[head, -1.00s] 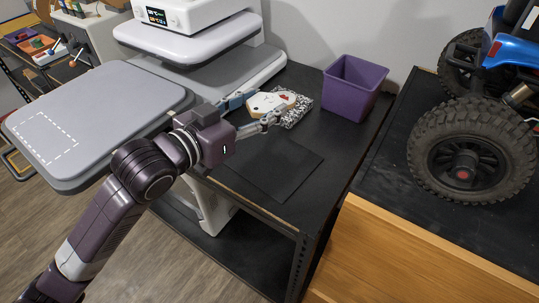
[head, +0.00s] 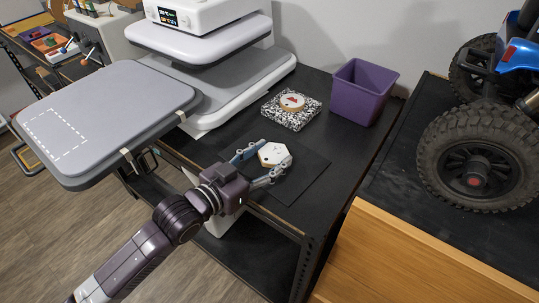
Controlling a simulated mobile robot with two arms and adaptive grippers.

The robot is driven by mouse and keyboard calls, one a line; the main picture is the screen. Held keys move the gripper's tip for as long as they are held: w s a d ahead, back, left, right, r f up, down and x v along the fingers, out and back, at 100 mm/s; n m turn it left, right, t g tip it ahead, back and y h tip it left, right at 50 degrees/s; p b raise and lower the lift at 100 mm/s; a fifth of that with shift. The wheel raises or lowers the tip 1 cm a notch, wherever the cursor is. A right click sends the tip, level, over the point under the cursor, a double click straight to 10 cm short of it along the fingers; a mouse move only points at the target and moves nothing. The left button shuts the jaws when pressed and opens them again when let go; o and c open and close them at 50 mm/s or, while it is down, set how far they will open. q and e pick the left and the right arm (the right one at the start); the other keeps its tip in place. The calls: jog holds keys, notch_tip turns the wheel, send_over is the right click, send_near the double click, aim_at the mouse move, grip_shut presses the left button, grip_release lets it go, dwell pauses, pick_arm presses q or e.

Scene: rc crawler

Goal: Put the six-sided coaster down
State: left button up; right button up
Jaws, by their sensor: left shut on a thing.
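The six-sided coaster (head: 272,154) is pale with a thin tan edge and small dark marks. In the head view it is between the fingers of my left gripper (head: 264,163), which is shut on it. The coaster is over the dark square mat (head: 304,178) on the black table (head: 338,136). I cannot tell whether its underside touches the mat. My right gripper is not in view.
A speckled square block (head: 291,118) with a round, red-marked coaster (head: 291,101) on it stands behind the mat. A purple bin (head: 361,92) is at the back right. A grey press (head: 100,115) stands left. A big-wheeled blue vehicle (head: 480,150) is at right.

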pick_arm(q)
jog(key=shift+f, duration=0.15)
jog(key=o, duration=1.1)
jog(key=shift+r, duration=0.25)
jog(key=shift+s+a, duration=0.2)
jog(key=shift+s, duration=0.05)
jog(key=b+v, duration=0.1)
jog(key=v, duration=0.8)
jog(key=shift+s+a+f, duration=0.1)
jog(key=shift+s+a, duration=0.1)
jog(key=shift+a, duration=0.05)
jog(key=shift+v, duration=0.95)
